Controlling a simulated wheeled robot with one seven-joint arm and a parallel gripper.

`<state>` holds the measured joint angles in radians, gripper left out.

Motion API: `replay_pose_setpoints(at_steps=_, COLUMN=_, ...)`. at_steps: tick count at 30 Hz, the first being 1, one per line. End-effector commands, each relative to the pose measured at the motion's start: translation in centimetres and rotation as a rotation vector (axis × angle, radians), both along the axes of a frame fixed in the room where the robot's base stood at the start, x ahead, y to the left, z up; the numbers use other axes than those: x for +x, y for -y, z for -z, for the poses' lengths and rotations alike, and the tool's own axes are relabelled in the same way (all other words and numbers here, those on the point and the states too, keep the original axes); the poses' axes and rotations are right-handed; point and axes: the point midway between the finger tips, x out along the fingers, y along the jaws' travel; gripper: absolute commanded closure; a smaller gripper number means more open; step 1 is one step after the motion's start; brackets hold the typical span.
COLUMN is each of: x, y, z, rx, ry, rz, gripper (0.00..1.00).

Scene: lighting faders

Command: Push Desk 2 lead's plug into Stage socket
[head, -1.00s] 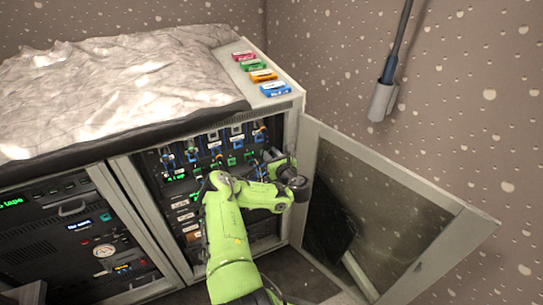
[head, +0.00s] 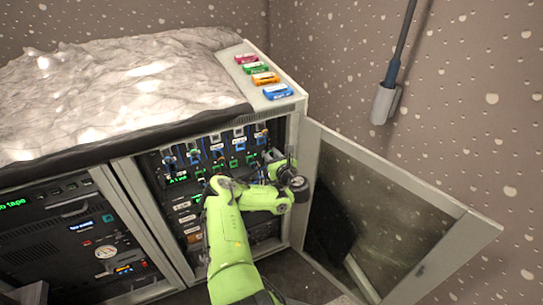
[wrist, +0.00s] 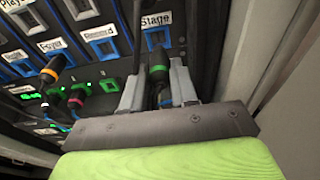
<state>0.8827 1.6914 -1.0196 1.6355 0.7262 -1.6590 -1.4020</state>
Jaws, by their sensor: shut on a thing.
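My gripper (wrist: 158,88) is shut on a black plug with a green band (wrist: 158,70), between its two grey fingers in the wrist view. No lead name is readable on this plug. The Stage socket (wrist: 153,38), with a blue frame and a white "Stage" label, lies just beyond the plug's far end. The plug points toward it and overlaps its lower edge in view; I cannot tell whether it touches or enters it. In the head view my gripper (head: 277,163) is at the right side of the open rack, and the plug is hidden there.
The Record socket (wrist: 102,42) and Foyer socket (wrist: 55,52) lie left of Stage. A plug with an orange band (wrist: 48,75) hangs nearby. The open glass door (head: 385,215) stands close to my arm's right. Coloured labelled blocks (head: 262,78) lie on top.

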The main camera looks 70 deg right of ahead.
Motion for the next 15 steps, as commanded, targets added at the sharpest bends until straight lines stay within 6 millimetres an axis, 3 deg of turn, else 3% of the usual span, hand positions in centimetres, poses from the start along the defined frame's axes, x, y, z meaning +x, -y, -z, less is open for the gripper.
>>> replay_pose_setpoints(at_steps=15, x=0.58, y=0.68, z=-0.03, rx=-0.001, ry=-0.001, rz=0.0, gripper=1.0)
